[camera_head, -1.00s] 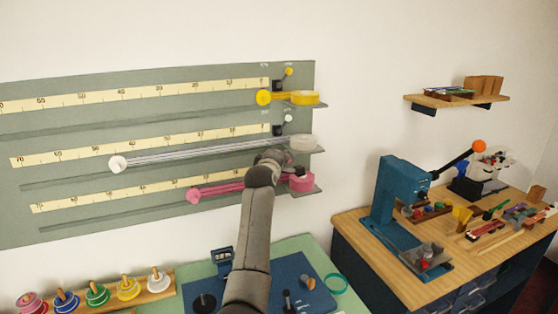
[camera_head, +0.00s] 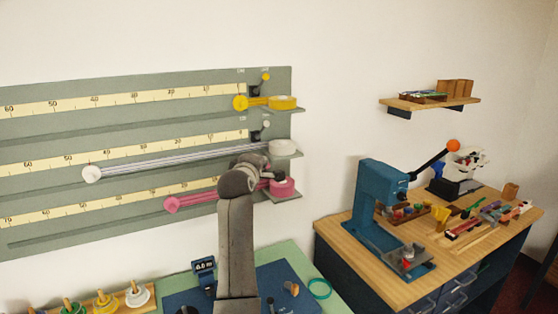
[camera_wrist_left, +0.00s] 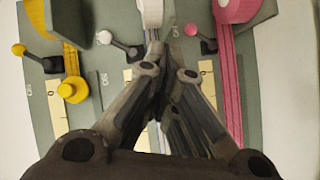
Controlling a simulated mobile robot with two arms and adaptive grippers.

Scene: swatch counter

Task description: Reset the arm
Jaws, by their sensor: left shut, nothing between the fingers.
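My left arm rises from the bottom middle of the head view, in front of the grey-green measuring board (camera_head: 120,117). My left gripper (camera_head: 272,170) is shut and empty near the white and pink spools; the wrist partly covers the pink strip's row. It also fills the middle of the left wrist view (camera_wrist_left: 165,85), fingers together. Small levers with yellow (camera_wrist_left: 19,50), white (camera_wrist_left: 107,35) and pink (camera_wrist_left: 191,30) knobs show there. The white lever also shows above the white band in the head view (camera_head: 266,125). My right gripper is not in view.
A white band (camera_head: 180,160) runs far left from its spool (camera_head: 283,147); the pink strip (camera_head: 198,199) is shorter, the yellow (camera_head: 255,102) shortest. Below are a digit display (camera_head: 204,265) and a teal ring (camera_head: 319,289). A blue press (camera_head: 375,205) stands on the wooden bench right.

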